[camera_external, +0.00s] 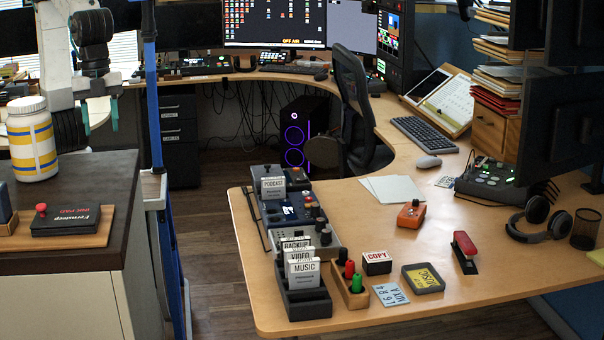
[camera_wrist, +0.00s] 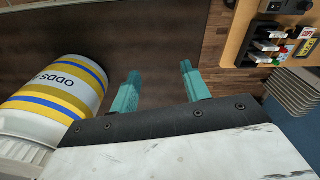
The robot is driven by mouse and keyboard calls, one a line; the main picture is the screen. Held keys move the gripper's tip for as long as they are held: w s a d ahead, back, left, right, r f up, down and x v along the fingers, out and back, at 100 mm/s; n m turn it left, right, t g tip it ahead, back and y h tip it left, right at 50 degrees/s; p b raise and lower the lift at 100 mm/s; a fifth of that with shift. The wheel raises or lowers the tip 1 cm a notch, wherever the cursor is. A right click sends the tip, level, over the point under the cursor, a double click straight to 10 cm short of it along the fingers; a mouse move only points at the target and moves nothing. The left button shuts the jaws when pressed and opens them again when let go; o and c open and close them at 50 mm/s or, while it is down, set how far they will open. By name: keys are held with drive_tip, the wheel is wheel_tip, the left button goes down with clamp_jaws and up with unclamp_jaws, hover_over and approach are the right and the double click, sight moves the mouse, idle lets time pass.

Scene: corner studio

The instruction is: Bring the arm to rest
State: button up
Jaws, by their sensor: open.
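My gripper (camera_wrist: 160,72) shows in the wrist view with its two teal fingers apart and nothing between them. It is over the dark countertop (camera_wrist: 120,38). A white jar with yellow and blue bands (camera_wrist: 62,92) is left of the fingers in that view, apart from them, with the letters "ODDS" on its label. In the external view the jar (camera_external: 33,150) stands upright on the dark counter at the left. My arm hangs down at the upper left there, behind and beside the jar.
A red-buttoned device (camera_external: 66,222) sits on a wooden tray near the counter's front. A blue post (camera_external: 153,90) stands beside the counter. Across a floor gap, the wooden desk (camera_external: 330,200) holds a card rack (camera_external: 303,303), an orange box (camera_external: 411,214), a stapler (camera_external: 465,252) and headphones (camera_external: 538,222).

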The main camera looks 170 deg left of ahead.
drive_tip(key=s+d+f+m, duration=0.1)
drive_tip(key=s+d+f, duration=0.1)
drive_tip(key=s+d, duration=0.7)
drive_tip(key=s+d+f+m, duration=0.1)
drive_tip(key=s+d+f, duration=0.1)
drive_tip(key=s+d, duration=0.7)
drive_tip(key=shift+s+f, duration=0.25)
drive_tip(key=shift+f, duration=0.1)
drive_tip(key=shift+t, duration=0.3)
idle(1.2)
